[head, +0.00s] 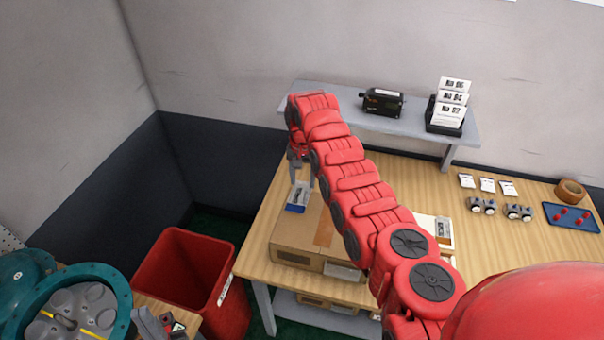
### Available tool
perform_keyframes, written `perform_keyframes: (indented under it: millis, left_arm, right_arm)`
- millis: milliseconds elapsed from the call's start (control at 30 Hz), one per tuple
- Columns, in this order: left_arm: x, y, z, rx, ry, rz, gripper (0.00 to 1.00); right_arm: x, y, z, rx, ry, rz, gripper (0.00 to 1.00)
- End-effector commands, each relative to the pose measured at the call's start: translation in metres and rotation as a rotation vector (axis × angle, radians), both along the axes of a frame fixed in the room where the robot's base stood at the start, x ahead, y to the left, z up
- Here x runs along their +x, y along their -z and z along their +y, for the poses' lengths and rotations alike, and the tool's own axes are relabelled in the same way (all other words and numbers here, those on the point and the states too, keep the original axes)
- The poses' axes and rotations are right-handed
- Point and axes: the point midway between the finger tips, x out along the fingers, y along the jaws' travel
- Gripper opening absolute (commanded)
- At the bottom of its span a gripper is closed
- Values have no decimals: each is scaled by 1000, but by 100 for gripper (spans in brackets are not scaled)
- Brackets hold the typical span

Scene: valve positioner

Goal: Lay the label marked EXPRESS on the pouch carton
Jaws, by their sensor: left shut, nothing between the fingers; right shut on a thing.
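The brown carton (287,247) stands on the wooden table, with a tape strip on top and a pale patch on its front. My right gripper (300,178) points down over the carton's back left part, at the end of the long red arm. My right arm hides the carton's right part.
A red bin (185,268) stands left of the table. Three white cards (488,185), small metal parts (483,206), a blue tray (572,217) and a tape roll (571,191) lie at right. A grey shelf (345,108) holds a black device (383,101) and a card rack (446,116).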

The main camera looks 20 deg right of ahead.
Motion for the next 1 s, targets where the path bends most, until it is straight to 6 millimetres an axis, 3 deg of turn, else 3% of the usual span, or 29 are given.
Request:
perform_keyframes:
  millis: [500, 1000]
  left_arm:
    - [0, 28, 0, 0, 0, 0, 0]
    - [0, 31, 0, 0, 0, 0, 0]
  right_arm:
    - [0, 63, 0, 0, -1, 0, 7]
    - [0, 69, 0, 1, -1, -1, 7]
